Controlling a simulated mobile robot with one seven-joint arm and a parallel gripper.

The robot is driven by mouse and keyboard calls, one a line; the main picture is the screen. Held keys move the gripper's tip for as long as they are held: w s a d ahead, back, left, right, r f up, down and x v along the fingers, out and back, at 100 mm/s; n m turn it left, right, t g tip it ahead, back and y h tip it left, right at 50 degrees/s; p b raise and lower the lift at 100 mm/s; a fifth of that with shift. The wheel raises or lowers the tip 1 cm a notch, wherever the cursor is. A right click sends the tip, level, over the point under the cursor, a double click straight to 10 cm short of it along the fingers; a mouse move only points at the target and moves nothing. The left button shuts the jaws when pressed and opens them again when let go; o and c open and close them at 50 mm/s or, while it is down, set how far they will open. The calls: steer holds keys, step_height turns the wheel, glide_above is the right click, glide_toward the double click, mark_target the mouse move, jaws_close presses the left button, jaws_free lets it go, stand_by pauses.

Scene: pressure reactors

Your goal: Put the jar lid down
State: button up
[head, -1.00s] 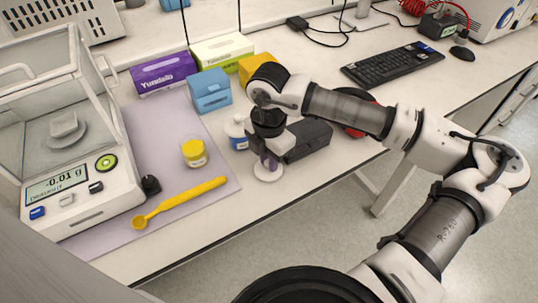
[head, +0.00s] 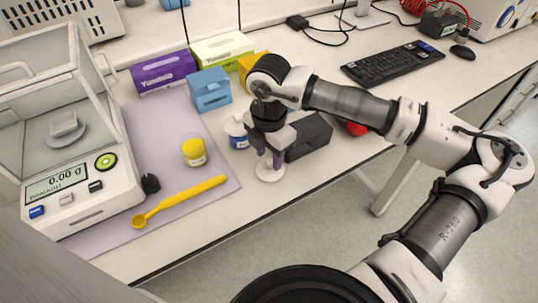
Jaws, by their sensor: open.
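The white round jar lid (head: 270,173) lies on the white bench top, just right of the lilac mat. My gripper (head: 270,163) is right above it, pointing down, with its fingers apart. Whether a fingertip still touches the lid is too small to tell. A small jar with yellow contents and a pale label (head: 194,152) stands upright on the mat, to the left of my gripper; no lid shows on it.
A white bottle (head: 237,133) with a blue label stands close behind my gripper. A yellow spoon (head: 180,202) lies on the mat (head: 160,125). A balance (head: 75,150) stands at left. Boxes (head: 163,73) line the back. The bench's front edge is near the lid.

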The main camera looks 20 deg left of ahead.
mark_target(269, 160)
step_height(269, 160, up, 11)
steer(key=b, duration=0.1)
steer(key=shift+s+f, duration=0.15)
stand_by(0.5)
